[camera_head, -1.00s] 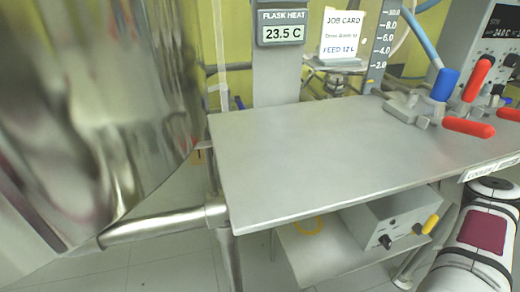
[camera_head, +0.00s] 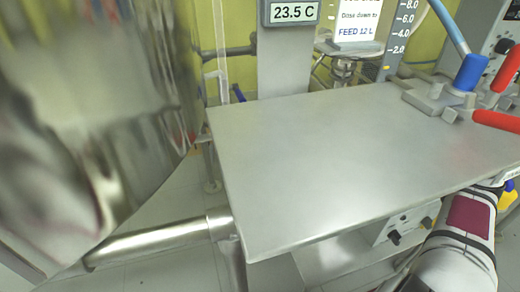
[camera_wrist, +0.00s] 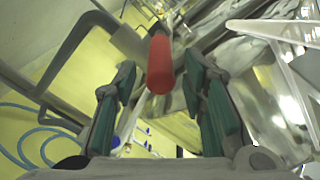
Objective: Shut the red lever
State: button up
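Two red levers show at the right edge of the head view. One red handle (camera_head: 507,71) stands tilted upward; the other red handle (camera_head: 496,121) lies nearly flat, cut by the frame edge. Both sit by a grey valve block with a blue fitting on the table. In the wrist view, a red handle (camera_wrist: 160,65) shows end-on between and beyond my gripper's fingers (camera_wrist: 163,85). I cannot tell which lever it is, or how far off. My gripper is open, its green pads wide apart and touching nothing visible. It is outside the head view.
The grey metal table (camera_head: 340,165) is mostly bare. A large shiny vessel (camera_head: 90,120) fills the left. A job card (camera_head: 357,22) and a 23.5 C display (camera_head: 293,12) stand behind. A grey box (camera_head: 398,228) sits on the lower shelf, near my arm.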

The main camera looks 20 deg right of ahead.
jog(key=shift+w+a, duration=0.15)
jog(key=shift+a, duration=1.1)
jog(key=shift+w+a, duration=0.1)
jog(key=shift+a, duration=1.15)
grip_shut()
